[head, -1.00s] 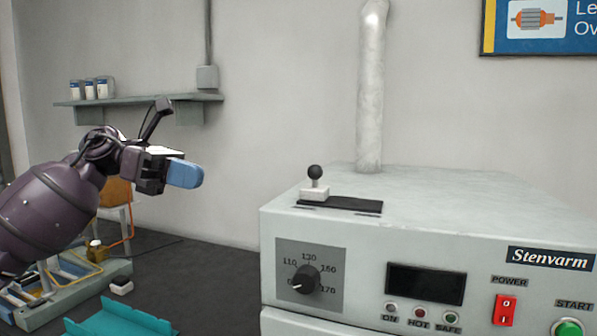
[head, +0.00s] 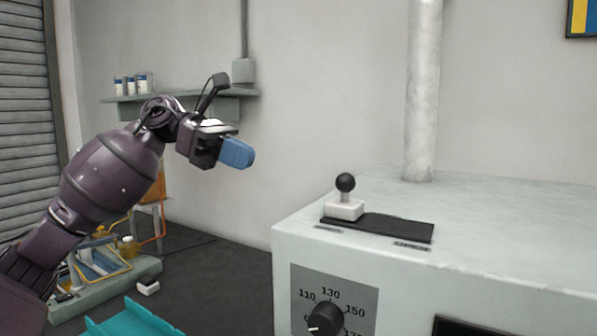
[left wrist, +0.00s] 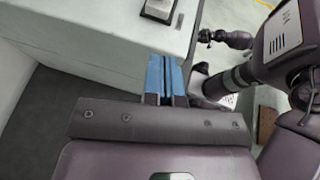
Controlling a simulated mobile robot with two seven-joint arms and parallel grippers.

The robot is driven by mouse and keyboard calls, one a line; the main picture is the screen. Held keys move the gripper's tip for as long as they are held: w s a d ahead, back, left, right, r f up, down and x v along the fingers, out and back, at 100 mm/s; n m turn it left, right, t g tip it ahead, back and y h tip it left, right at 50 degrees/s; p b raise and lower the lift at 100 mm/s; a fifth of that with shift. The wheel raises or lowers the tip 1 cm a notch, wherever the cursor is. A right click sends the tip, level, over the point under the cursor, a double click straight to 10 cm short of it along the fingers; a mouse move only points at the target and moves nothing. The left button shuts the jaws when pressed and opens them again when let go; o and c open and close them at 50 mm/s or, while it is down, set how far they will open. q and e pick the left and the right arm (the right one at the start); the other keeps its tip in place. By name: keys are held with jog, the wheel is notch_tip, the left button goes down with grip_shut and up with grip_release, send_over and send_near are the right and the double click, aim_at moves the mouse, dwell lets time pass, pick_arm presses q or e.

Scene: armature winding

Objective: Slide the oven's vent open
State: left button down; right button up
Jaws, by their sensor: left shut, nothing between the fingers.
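The oven (head: 480,265) stands at the right in the head view. On its top the vent slider, a white block with a black ball knob (head: 345,183), sits at the left end of a dark slot plate (head: 395,228). My left gripper (head: 238,154) is in the air left of the oven, apart from the knob and higher than it. Its blue fingers are together and empty. In the left wrist view the closed fingers (left wrist: 165,75) point toward the oven's edge, and part of the slider (left wrist: 158,10) shows at the top. My right gripper is not in the head view.
A vertical pipe (head: 422,95) rises from the oven top behind the slot plate. A wall shelf (head: 180,97) with small cans is behind my left arm. A teal tray (head: 135,320) and a bench with parts are at lower left. The air between gripper and knob is clear.

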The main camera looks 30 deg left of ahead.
pick_arm(q)
send_near(337, 187)
notch_tip(337, 187, down, 3)
jog(key=w+d, duration=0.1)
jog(key=d, duration=0.1)
jog(key=w+d+p, duration=0.1)
jog(key=d, duration=0.1)
jog(key=shift+w+d+r, duration=0.15)
jog(key=shift+d, duration=0.15)
jog(key=shift+w+d, duration=0.15)
jog(key=shift+d, duration=0.45)
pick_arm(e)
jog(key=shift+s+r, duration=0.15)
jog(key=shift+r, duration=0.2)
